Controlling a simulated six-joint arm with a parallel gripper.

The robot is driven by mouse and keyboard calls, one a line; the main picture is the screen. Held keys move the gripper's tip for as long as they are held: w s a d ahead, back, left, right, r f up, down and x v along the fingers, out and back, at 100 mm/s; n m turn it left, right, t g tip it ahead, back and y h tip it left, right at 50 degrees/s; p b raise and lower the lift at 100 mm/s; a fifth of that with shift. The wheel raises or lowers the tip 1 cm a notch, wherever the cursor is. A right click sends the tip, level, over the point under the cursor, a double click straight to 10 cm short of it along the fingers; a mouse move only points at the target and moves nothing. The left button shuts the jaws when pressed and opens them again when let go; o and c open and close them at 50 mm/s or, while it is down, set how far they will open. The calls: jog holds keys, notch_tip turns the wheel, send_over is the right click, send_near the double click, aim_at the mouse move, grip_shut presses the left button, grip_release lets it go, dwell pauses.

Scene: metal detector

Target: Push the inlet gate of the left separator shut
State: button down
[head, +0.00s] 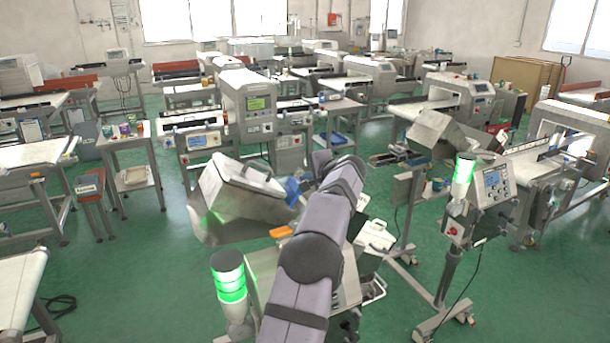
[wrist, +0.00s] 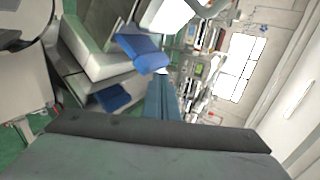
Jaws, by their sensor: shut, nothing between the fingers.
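The left separator (head: 240,205) is a tilted metal box in the middle of the head view, left of my arm. A blue part (head: 293,190) sits at its right end, close beside my arm. The wrist view shows a pale metal housing with an upper blue part (wrist: 143,54) and a lower blue part (wrist: 112,97). I cannot tell for sure which part is the inlet gate, or its position. My gripper (wrist: 161,95) shows as narrow blue-grey fingers, shut and empty, just right of and below the upper blue part; contact is unclear. In the head view my arm hides it.
A green-lit signal lamp (head: 230,280) stands in front of the left separator. A second separator (head: 440,132) with its own green lamp (head: 465,170) and control box (head: 492,182) stands at right. Conveyor machines fill the back. Green floor (head: 110,275) is open at front left.

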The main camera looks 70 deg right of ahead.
jog(key=shift+w+a+f+b, duration=0.3)
jog(key=shift+f+b, duration=0.25)
jog(key=shift+b, duration=0.2)
jog(key=shift+r, duration=0.1)
jog(key=shift+r+p, duration=3.3)
jog(key=shift+r, duration=0.2)
